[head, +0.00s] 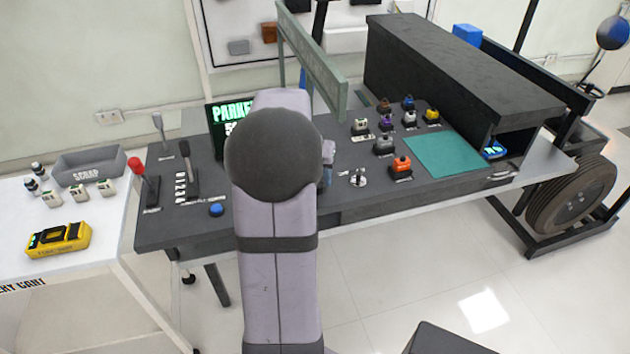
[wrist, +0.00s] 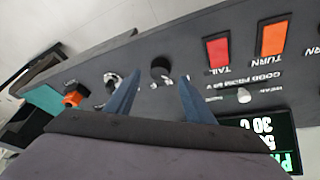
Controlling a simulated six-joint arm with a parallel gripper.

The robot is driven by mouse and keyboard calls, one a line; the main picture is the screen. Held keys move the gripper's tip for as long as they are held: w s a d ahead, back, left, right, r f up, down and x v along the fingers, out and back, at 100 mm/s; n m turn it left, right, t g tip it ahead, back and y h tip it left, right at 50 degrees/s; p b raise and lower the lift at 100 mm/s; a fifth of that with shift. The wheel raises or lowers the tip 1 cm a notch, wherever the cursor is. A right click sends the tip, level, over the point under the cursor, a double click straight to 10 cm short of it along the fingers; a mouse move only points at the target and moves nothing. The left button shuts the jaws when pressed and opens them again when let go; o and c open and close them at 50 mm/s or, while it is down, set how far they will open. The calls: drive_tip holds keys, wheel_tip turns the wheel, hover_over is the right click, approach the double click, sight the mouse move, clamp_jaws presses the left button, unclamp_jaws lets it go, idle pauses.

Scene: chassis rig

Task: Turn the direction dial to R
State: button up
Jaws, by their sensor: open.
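In the wrist view my gripper (wrist: 160,78) is open, with its two blue fingers apart. A round black knob (wrist: 161,66) with a pale plate under it lies between and just beyond the fingertips. A silver-and-black dial (wrist: 112,80) sits left of the left finger. I cannot read the marks at either one, so I cannot tell which is the direction dial or where it points. In the head view a small silver dial (head: 357,178) stands near the bench's front edge, right of my arm. My arm hides most of my gripper and the panel beside it there.
Red TAIL (wrist: 218,52) and orange TURN (wrist: 272,38) lamps stand right of the fingers. A lit screen (wrist: 262,140) is close below them. Levers (head: 190,170) stand at left.

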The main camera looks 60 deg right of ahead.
drive_tip(key=shift+v, duration=1.8)
drive_tip(key=s+a+f+n+y+p, duration=0.15)
drive_tip(key=a+f, duration=0.25)
drive_tip(key=a, duration=0.4)
drive_tip(key=s+a+f+n+y, duration=0.1)
drive_tip(key=a+f+n+y, duration=0.15)
drive_tip(key=a+f, duration=0.4)
drive_tip(key=w+a+r+n+p, duration=0.1)
drive_tip(key=a+r+n+p, duration=0.2)
drive_tip(key=a, duration=0.6)
drive_tip(key=w+a+r+n+p, duration=0.1)
drive_tip(key=a+r+n+p, duration=0.2)
drive_tip(key=a, duration=0.7)
drive_tip(key=w+a+r+n+p, duration=0.1)
drive_tip(key=a+r+n+p, duration=0.2)
drive_tip(key=a, duration=0.6)
wheel_tip(320, 180, up, 2)
drive_tip(key=shift+w+a+r+n+y, duration=0.1)
drive_tip(key=shift+w+a+n+y, duration=0.2)
drive_tip(key=shift+n, duration=0.8)
